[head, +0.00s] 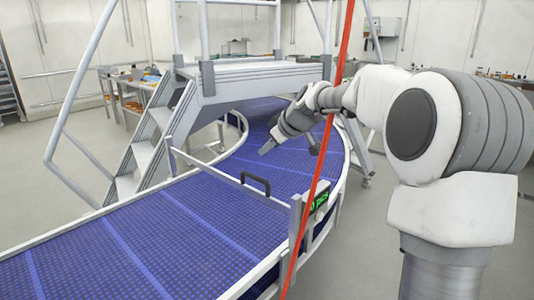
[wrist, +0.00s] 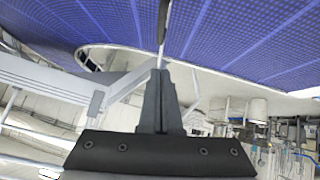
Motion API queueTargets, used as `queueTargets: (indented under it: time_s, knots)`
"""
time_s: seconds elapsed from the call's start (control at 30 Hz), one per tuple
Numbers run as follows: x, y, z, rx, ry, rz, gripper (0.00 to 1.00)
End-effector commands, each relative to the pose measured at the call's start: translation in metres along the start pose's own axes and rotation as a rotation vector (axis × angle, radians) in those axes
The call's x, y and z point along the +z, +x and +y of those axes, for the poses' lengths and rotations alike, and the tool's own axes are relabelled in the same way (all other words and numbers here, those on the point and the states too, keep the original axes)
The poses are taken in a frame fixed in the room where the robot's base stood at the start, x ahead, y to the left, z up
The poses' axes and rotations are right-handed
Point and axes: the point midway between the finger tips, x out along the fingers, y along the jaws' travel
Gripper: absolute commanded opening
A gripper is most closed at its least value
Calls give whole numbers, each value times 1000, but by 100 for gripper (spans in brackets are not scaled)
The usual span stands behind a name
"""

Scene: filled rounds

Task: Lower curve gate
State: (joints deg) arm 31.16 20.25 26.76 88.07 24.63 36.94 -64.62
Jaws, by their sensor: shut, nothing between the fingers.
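A thin grey gate bar (head: 215,172) with a black handle (head: 257,183) spans the blue conveyor (head: 130,235) low and nearly level, between posts on both sides. A long red pole (head: 335,90) stands steeply tilted at the belt's right edge, passing in front of my arm. I cannot tell which of these is the curve gate. My gripper (head: 265,152) is shut and empty, above the belt's curve, beyond the bar and apart from the handle. The wrist view shows its closed dark fingers (wrist: 160,76); a thin dark piece past their tips is unclear.
A green display (head: 319,201) sits on the right rail by the red pole. A stepped platform (head: 255,80) bridges the belt behind, with stairs and handrails at left. Workbenches (head: 130,88) stand farther back. The floor at left is clear.

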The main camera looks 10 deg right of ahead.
Motion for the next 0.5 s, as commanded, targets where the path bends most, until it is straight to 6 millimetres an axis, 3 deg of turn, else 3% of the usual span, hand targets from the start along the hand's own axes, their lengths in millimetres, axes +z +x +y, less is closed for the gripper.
queueTargets:
  time_s: [0.4,0.5]
  knots:
    - [0,81,-1,-3,1,-4,0]
    - [14,92,0,0,4,-4,0]
